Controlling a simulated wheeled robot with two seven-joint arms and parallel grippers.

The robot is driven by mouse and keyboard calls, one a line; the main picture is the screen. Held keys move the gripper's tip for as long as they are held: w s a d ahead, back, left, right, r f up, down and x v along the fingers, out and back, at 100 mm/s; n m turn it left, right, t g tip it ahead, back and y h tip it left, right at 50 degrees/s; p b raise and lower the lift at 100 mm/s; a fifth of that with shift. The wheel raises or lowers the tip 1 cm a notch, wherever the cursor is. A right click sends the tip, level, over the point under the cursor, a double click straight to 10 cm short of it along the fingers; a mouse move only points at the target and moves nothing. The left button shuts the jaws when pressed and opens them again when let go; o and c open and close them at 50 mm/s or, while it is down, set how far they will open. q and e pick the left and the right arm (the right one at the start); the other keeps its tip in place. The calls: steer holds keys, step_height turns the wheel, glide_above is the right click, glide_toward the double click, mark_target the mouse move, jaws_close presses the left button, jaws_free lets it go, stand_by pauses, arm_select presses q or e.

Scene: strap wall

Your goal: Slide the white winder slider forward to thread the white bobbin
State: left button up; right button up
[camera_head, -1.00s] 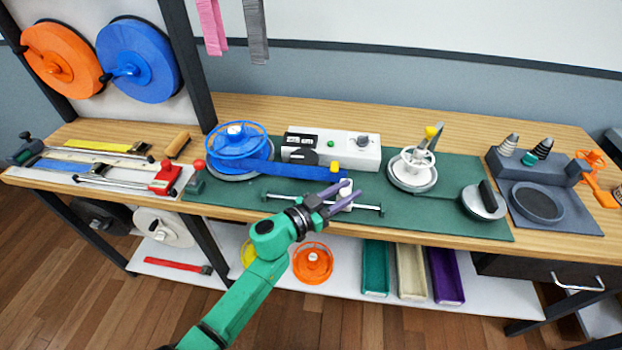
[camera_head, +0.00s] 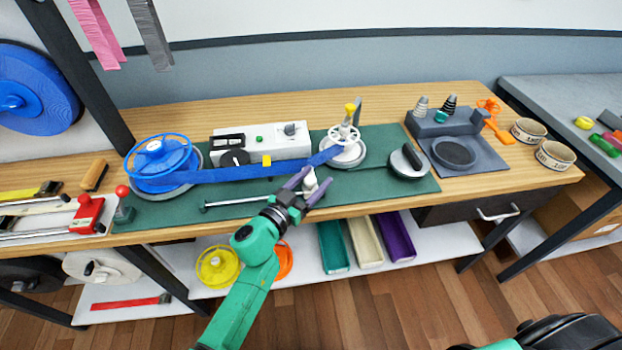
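The white winder slider (camera_head: 311,181) sits near the right end of its thin rail (camera_head: 238,202) on the green mat. My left gripper (camera_head: 318,177) is at the slider, with its purple fingers spread on either side of the white knob. A gap seems to show between the fingers and the knob. The white bobbin (camera_head: 344,134) stands on a round grey base behind and right of the slider. The blue strap (camera_head: 255,173) runs from the blue reel (camera_head: 160,158) to the white bobbin and meets it. My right gripper is out of view; part of my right arm shows at bottom right.
A white control box (camera_head: 262,143) stands behind the strap. A round grey disc with a black handle (camera_head: 408,161) lies right of the bobbin. A grey tray (camera_head: 465,150) with cones is farther right.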

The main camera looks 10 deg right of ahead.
arm_select(q)
steer(key=shift+s+a, duration=0.25)
steer(key=shift+a, duration=0.25)
steer(key=v, duration=1.3)
steer(key=shift+s, duration=0.3)
steer(key=shift+a, duration=0.1)
